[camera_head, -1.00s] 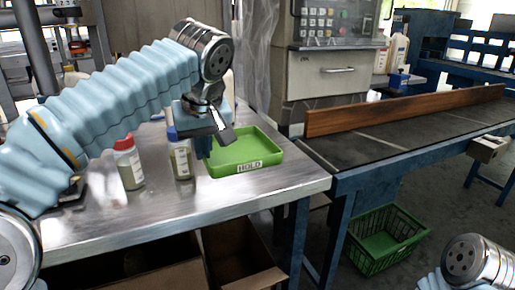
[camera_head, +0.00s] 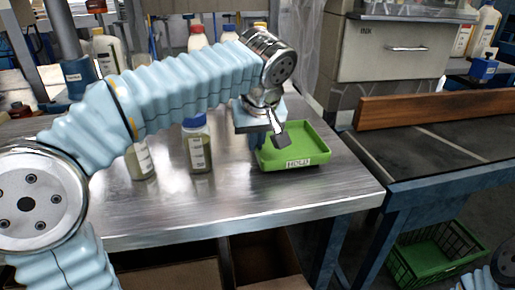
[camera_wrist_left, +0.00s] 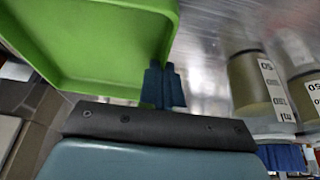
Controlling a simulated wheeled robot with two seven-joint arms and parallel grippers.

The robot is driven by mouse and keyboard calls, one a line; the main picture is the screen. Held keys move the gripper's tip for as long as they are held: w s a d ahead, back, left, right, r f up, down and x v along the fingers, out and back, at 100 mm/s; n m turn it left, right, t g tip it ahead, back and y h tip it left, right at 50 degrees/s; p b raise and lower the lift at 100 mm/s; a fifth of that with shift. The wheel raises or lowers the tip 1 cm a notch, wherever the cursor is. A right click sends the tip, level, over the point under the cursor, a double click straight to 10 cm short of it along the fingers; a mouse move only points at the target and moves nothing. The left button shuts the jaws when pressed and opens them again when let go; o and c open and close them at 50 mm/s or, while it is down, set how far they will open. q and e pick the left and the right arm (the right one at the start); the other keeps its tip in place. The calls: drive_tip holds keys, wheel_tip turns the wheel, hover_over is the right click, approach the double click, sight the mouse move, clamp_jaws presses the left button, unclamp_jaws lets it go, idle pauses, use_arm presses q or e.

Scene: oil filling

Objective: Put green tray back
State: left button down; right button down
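The green tray (camera_head: 312,162), with a "HOLD" label on its front wall, is over the metal table near its right end. It looks empty and roughly level; I cannot tell whether it touches the table. My left gripper (camera_head: 262,143) is at the tray's left side, with its fingers partly hidden by the wrist. In the left wrist view the blue fingers (camera_wrist_left: 163,86) are close together on the wall of the green tray (camera_wrist_left: 95,40), near a corner. My right gripper is outside the views; only part of that arm shows at the bottom right.
Bottles stand left of the tray on the metal table (camera_head: 240,205): a blue-capped one (camera_head: 198,150) and another (camera_head: 140,162) partly behind my arm. To the right is a conveyor (camera_head: 425,148) with a wooden board (camera_head: 430,107). A green basket (camera_head: 435,258) is below it.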

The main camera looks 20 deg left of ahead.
use_arm(q)
drive_tip(key=shift+f, duration=0.8)
drive_tip(key=shift+f, duration=0.25)
drive_tip(key=c, duration=1.3)
unclamp_jaws()
drive_tip(key=shift+r, duration=0.1)
drive_tip(key=shift+c, duration=0.2)
